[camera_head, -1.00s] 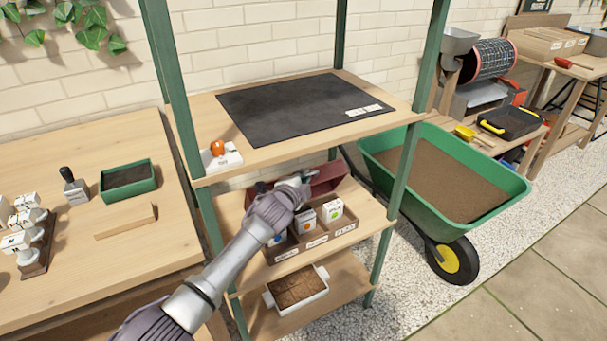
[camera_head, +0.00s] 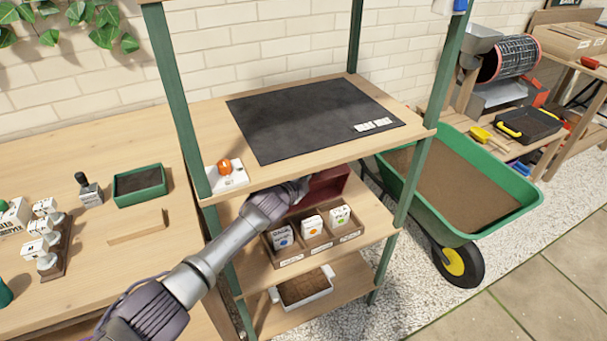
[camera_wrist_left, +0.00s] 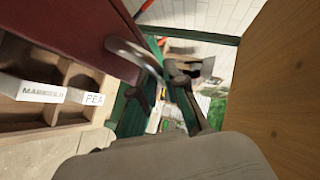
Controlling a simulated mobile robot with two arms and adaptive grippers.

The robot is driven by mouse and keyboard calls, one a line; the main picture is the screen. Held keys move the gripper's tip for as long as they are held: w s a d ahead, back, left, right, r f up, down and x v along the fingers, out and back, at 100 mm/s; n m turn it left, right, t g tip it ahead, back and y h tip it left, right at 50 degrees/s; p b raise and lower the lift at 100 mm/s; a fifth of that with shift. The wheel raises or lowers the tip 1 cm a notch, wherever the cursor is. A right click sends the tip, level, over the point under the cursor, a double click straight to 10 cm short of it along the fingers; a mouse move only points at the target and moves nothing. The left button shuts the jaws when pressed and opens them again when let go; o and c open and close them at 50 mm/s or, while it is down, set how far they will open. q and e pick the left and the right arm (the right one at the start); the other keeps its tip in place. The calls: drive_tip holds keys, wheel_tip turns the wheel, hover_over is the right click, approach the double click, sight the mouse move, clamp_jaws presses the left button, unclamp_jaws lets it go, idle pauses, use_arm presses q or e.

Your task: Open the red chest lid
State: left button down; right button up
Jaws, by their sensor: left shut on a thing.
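The red chest (camera_head: 328,187) stands at the back of the middle shelf, partly hidden by the upper board and my left arm. In the left wrist view its dark red panel (camera_wrist_left: 75,28) fills the upper left, with a curved metal handle (camera_wrist_left: 128,52) on it. My left gripper (camera_wrist_left: 168,82) is shut on this handle. In the head view the same gripper (camera_head: 302,184) is at the chest's left side, its fingertips mostly hidden. I cannot tell exactly how far the lid is tilted. My right gripper is not in view.
A wooden seed box (camera_head: 322,243) with several packets stands in front of the chest. The upper board (camera_head: 205,202) with its dark mat (camera_head: 310,115) lies close above my gripper. A green post (camera_head: 408,190) stands right, beside the wheelbarrow (camera_head: 510,205).

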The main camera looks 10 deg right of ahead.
use_arm(q)
drive_tip(key=shift+w+d+r, duration=0.1)
drive_tip(key=shift+r, duration=0.3)
drive_tip(key=c, duration=1.2)
unclamp_jaws()
drive_tip(key=shift+f, duration=0.1)
drive_tip(key=shift+f, duration=0.1)
drive_tip(key=v, duration=1.2)
drive_tip(key=shift+f, duration=0.1)
